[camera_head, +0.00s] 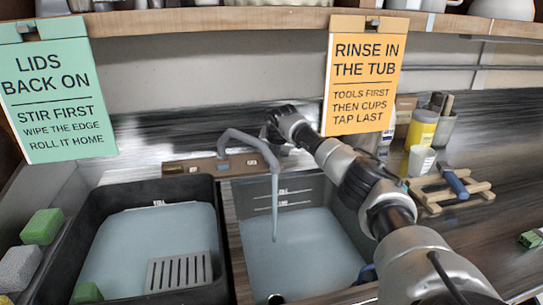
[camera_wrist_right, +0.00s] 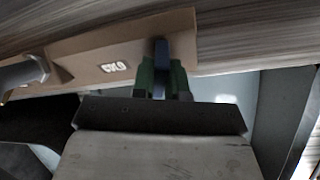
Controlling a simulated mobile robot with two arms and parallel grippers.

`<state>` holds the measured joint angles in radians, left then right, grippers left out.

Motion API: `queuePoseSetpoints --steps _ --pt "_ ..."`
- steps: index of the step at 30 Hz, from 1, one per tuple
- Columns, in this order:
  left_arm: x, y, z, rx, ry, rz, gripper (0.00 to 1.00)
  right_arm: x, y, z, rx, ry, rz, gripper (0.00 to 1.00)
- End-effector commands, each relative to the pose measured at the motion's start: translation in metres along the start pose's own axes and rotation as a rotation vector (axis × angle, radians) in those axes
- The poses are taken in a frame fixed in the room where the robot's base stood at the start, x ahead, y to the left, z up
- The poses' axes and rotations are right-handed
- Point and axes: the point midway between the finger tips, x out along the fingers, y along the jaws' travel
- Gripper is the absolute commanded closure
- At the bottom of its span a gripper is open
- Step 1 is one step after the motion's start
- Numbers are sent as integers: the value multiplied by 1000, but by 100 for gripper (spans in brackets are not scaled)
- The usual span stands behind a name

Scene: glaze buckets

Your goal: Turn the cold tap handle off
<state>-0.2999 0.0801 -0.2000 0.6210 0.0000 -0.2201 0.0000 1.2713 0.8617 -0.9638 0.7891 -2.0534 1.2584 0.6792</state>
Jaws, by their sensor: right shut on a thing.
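The grey tap spout (camera_head: 245,143) arches over the right basin, and a stream of water (camera_head: 274,205) runs from it. The tap stands on a brown base plate (camera_head: 238,163). My right gripper (camera_head: 270,132) reaches in behind the spout at the plate's right part. In the right wrist view its green-tipped fingers (camera_wrist_right: 163,80) are shut on a narrow blue handle, the cold tap handle (camera_wrist_right: 160,52), in front of the brown plate. In the head view my arm hides the handle. My left gripper is out of view.
A black tub (camera_head: 75,240) with pale water and a slotted grey block (camera_head: 180,271) is at left. Green and grey sponges (camera_head: 42,227) lie beside it. A wooden rack (camera_head: 452,190), white cup (camera_head: 421,160) and yellow bottle (camera_head: 421,130) stand right. Signs hang above.

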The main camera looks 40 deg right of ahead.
Motion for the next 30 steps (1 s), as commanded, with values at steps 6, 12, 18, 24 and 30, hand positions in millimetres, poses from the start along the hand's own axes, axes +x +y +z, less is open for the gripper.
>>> queuePoseSetpoints --steps 6,12,18,24,30 --pt "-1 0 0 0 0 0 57 -1 0 0 16 0 3 100" --pt "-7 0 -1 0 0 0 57 -2 -1 1 88 0 18 100" --pt "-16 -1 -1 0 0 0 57 -3 -2 1 231 0 49 100" --pt "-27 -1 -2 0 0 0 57 -3 -2 1 414 0 90 100" --pt "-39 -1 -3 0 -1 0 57 -3 -3 1 601 -1 131 100"
